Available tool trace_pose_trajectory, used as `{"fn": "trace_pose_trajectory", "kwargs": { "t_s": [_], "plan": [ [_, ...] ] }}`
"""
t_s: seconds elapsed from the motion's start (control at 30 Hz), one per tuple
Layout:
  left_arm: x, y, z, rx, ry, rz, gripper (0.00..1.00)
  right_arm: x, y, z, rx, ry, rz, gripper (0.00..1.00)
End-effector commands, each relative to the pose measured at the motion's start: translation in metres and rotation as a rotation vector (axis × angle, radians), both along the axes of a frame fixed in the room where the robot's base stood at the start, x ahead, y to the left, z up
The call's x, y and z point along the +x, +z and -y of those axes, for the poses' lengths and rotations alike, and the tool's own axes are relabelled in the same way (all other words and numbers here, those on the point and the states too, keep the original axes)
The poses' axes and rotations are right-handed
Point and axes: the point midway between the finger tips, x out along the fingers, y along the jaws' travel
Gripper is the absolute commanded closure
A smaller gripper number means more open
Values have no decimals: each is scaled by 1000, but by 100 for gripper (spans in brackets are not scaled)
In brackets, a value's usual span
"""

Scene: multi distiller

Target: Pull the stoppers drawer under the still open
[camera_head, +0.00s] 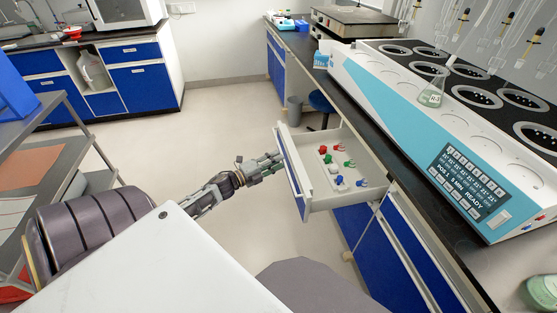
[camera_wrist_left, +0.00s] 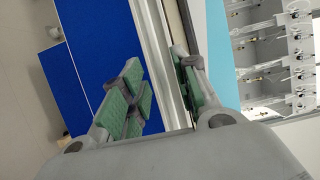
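The stoppers drawer (camera_head: 338,201) stands pulled out from under the bench in the head view. Inside it, red, green and blue stoppers (camera_head: 337,180) sit in a pale holder. The white and teal still (camera_head: 400,95) is on the bench above. My left gripper (camera_head: 274,160) is at the outer side of the blue drawer front. In the left wrist view, the gripper (camera_wrist_left: 160,95) has its green-padded fingers parted on either side of a pale bar (camera_wrist_left: 162,55), with a gap beside the left finger. Whether the bar is the handle or the drawer edge is unclear. My right gripper is not in view.
A flask (camera_head: 432,94) stands on the still. A grey bin (camera_head: 294,107) and blue stool (camera_head: 321,102) are on the floor behind the drawer. A shelved cart (camera_head: 60,150) is at left. Open floor lies left of the drawer.

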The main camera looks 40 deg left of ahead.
Motion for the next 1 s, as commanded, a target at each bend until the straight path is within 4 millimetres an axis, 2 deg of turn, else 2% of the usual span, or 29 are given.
{"fn": "trace_pose_trajectory", "kwargs": {
  "t_s": [1.0],
  "plan": [
    [-85, -1, -23, -2, 1, -1, 70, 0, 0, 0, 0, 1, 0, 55]
  ]
}}
